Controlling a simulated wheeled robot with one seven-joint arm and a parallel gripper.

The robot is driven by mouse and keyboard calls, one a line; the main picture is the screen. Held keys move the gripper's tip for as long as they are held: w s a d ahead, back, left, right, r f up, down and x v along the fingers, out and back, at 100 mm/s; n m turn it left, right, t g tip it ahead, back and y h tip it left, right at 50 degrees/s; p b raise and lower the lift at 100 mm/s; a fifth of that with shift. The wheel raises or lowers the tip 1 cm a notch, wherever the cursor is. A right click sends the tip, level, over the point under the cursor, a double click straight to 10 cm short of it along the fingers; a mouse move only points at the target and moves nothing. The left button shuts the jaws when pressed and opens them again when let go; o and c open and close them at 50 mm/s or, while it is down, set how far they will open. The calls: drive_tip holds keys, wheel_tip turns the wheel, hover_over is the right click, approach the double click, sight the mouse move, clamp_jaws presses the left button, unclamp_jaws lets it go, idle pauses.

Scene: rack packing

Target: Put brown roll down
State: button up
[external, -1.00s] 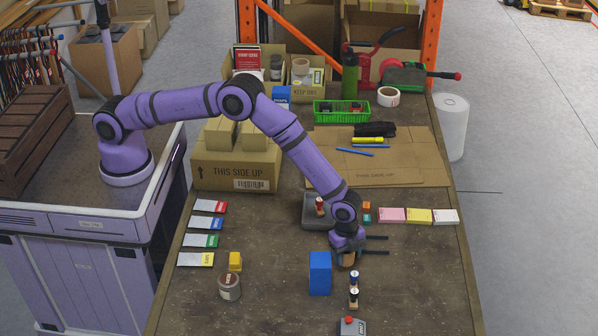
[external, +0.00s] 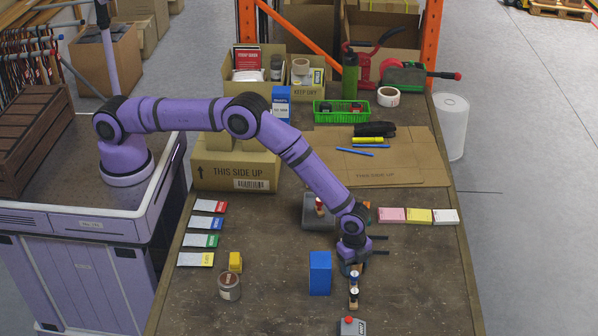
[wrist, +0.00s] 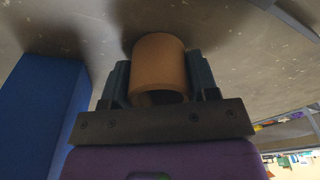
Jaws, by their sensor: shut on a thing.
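The brown roll (wrist: 160,62) is a short, hollow tan-brown cylinder between the two dark fingers of my gripper (wrist: 160,82) in the wrist view. Its open end faces the camera. My gripper is shut on it. In the external view my gripper (external: 354,266) is low over the table, to the right of the blue box and just behind the small stampers. The roll is mostly hidden there by my wrist and fingers. I cannot tell whether it touches the tabletop.
A blue box (external: 320,273) stands close to the left of my gripper. A tin (external: 229,287) and yellow block (external: 235,262) are left. The table (external: 420,280) is clear at right.

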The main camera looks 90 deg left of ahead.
drive_tip(key=o, duration=0.9)
